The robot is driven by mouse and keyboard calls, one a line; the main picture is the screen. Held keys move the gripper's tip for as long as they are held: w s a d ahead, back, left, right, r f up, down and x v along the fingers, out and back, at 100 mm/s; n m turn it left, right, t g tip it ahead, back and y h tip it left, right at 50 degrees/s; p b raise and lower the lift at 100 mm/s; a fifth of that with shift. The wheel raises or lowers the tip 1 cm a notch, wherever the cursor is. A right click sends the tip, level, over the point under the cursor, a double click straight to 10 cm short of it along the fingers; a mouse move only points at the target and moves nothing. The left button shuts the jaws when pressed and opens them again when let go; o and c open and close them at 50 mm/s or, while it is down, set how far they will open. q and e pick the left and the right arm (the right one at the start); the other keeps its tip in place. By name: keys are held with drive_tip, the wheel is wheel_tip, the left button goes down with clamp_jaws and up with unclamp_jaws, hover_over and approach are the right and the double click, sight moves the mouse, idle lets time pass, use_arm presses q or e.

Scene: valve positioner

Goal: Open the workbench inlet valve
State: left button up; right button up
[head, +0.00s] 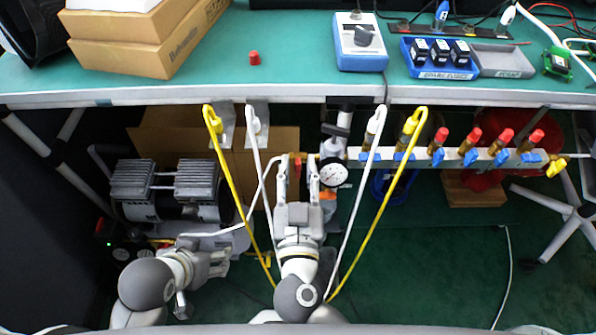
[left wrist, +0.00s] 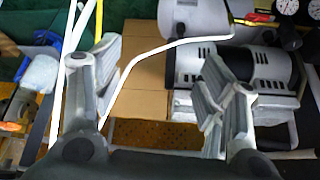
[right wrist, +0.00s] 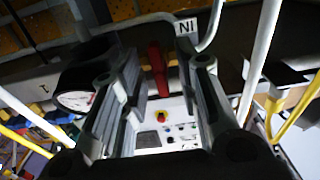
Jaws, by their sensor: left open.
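The inlet valve shows as a red handle (right wrist: 157,68) beside a white label reading "IN" in the right wrist view. In the head view the red handle (head: 297,167) is under the bench's front edge, left of a round gauge (head: 333,175). My right gripper (head: 298,178) is open, with its fingers on either side of the handle and a gap visible at each side. I cannot tell how deep the handle sits between them. My left gripper (head: 207,268) is open and empty, low at the left near the compressor; it also shows in the left wrist view (left wrist: 160,88).
The compressor (head: 165,190) stands under the bench at the left. White and yellow hoses (head: 232,180) hang around my right arm. A manifold with several blue-handled valves (head: 470,157) runs to the right. The green bench top (head: 290,85) holds boxes, a red cap and a blue device.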

clamp_jaws()
